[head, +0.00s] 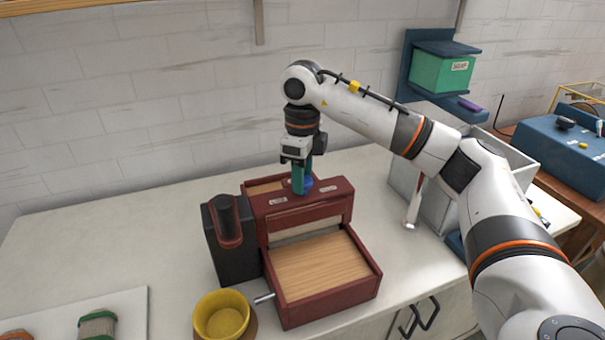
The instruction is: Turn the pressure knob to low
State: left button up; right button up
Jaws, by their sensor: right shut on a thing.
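A dark red press-like machine (347,213) with a wooden bed stands on the white counter. A blue knob (308,183) sits on top of its upper bar, between two small white labels that are too small to read. My right gripper (302,184) points straight down from above, and its teal fingers are shut on the knob. The fingers hide part of the knob, so I cannot tell which way it points. My left gripper is not in view.
A dark box (222,262) stands against the machine's left side. A yellow bowl (221,314) stands in front, near a metal crank (264,298). A grey bin (437,205) and a green box (441,73) on a blue shelf are to the right. The counter's left is mostly clear.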

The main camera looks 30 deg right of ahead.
jog(key=n, duration=0.4)
jog(key=shift+r+n, duration=0.1)
jog(key=shift+n, duration=0.2)
jog(key=n, duration=0.3)
jog(key=shift+n, duration=0.3)
jog(key=n, duration=0.4)
jog(key=shift+n, duration=2.2)
jog(key=o, duration=1)
jog(key=shift+c, duration=0.2)
